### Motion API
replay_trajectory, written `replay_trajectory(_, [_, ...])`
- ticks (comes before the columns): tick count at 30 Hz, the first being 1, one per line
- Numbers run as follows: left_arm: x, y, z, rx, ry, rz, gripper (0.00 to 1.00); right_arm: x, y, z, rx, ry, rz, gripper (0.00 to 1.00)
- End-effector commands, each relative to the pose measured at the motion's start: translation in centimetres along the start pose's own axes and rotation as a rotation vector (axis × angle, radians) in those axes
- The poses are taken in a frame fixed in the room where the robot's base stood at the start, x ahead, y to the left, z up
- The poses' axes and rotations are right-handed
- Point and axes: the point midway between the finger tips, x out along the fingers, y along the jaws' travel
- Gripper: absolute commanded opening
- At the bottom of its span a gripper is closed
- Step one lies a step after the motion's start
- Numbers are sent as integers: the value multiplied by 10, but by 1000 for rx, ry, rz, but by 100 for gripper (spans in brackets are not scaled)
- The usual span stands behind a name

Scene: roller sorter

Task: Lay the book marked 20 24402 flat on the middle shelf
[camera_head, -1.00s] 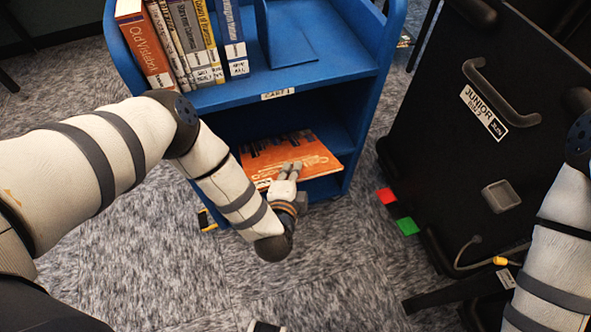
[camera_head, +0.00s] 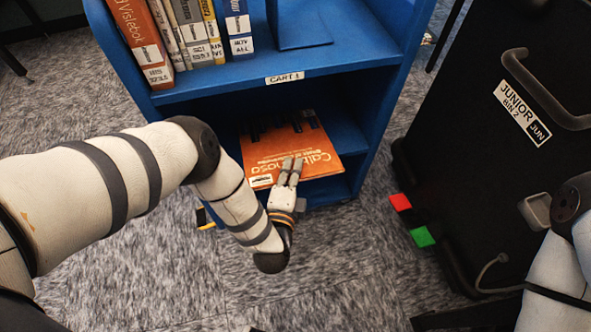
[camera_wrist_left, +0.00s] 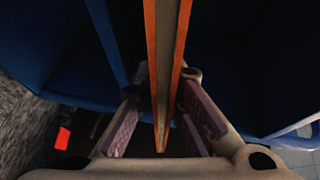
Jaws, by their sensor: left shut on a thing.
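An orange book (camera_head: 292,145) with a partly readable cover title is in the compartment below the upper shelf of the blue cart. A small white label is at its lower left; I cannot read its number. My left gripper (camera_head: 291,166) is shut on the book's near edge. In the left wrist view, the book (camera_wrist_left: 152,45) shows edge-on, with orange covers and grey pages, between the finger pads of the left gripper (camera_wrist_left: 162,125). The shelf (camera_head: 330,188) under the book shows in part; I cannot tell whether they touch. My right gripper is out of view.
Several books (camera_head: 145,45) stand upright at the left of the upper shelf (camera_head: 345,52), beside a blue bookend (camera_head: 300,25). A black bin (camera_head: 460,130) labelled JUNIOR BIN 2 stands to the right. Red and green squares (camera_head: 422,237) are beside it. Carpet lies in front.

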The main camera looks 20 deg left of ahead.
Motion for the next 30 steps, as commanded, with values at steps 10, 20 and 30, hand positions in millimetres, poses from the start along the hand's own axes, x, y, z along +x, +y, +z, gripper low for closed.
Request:
replay_trajectory(10, [8,27,4,41,1,-89,0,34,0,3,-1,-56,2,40])
replay_trajectory(20, [10,48,4,75,2,-169,0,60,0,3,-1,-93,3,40])
replay_trajectory(30, [10,51,4,87,1,-199,0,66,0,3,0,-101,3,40])
